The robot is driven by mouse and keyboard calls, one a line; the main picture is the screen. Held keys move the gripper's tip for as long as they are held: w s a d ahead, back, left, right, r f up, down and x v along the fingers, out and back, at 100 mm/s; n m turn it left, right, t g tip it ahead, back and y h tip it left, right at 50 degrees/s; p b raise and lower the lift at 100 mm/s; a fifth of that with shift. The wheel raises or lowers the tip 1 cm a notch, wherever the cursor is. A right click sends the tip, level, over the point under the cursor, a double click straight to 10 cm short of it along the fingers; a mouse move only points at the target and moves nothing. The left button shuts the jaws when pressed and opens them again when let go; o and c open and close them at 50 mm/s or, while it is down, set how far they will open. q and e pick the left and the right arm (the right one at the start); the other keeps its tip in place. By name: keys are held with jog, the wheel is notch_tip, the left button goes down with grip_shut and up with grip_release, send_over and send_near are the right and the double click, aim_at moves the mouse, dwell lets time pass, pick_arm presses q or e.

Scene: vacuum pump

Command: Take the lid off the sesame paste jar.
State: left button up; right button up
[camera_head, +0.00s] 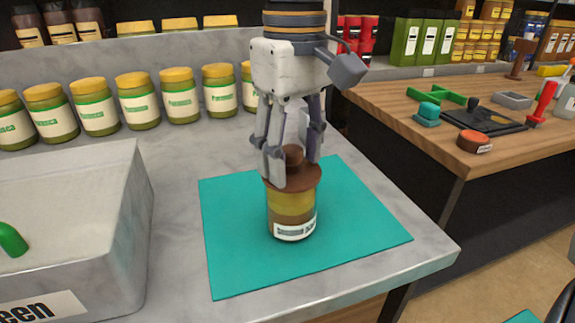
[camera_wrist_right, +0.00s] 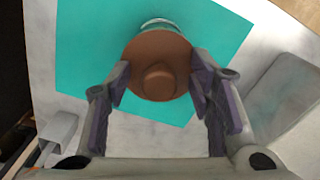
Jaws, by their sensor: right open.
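The sesame paste jar (camera_head: 291,212) stands upright on a teal mat (camera_head: 361,240), with a yellowish body and a white label. Its brown lid (camera_head: 308,178) with a round knob sits on top. The lid also shows from above in the right wrist view (camera_wrist_right: 157,66), with the knob near its middle. My right gripper (camera_head: 291,170) points down over the lid, its fingers apart on either side of the knob. In the wrist view the fingers (camera_wrist_right: 158,88) are open beside the lid; whether they touch it I cannot tell. My left gripper is not in view.
A grey box (camera_head: 120,235) with a green item in it stands at the left. Several yellow-lidded jars (camera_head: 138,100) line the back. A wooden table (camera_head: 420,92) with tools is at the right. The mat around the jar is clear.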

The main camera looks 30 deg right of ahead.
jog(key=c, duration=0.9)
jog(key=shift+c, duration=0.2)
